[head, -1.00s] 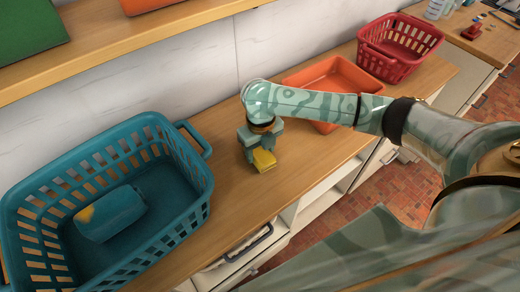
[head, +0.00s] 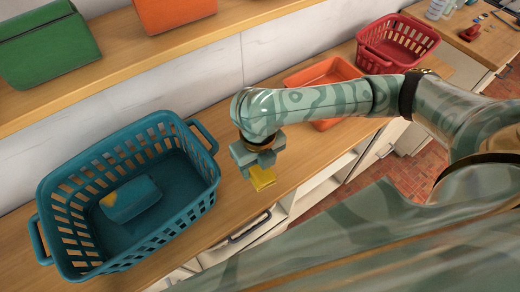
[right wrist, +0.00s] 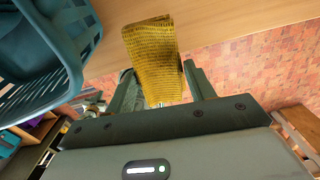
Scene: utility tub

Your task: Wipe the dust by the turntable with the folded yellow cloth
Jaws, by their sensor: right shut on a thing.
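The folded yellow cloth (head: 262,179) is in my right gripper (head: 258,165), low over the front part of the wooden counter (head: 215,232). I cannot tell whether it touches the wood. In the right wrist view the cloth (right wrist: 152,52) stands out between the two fingers of the gripper (right wrist: 163,92), which is shut on it. I see neither a turntable nor clear dust in these views; my right arm hides part of the counter. My left gripper is not in view.
A teal basket (head: 212,195) holding a teal item with a yellow patch (head: 132,199) stands left of the gripper. An orange tray (head: 300,76) and red basket (head: 397,42) stand to the right. A shelf (head: 120,70) runs above.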

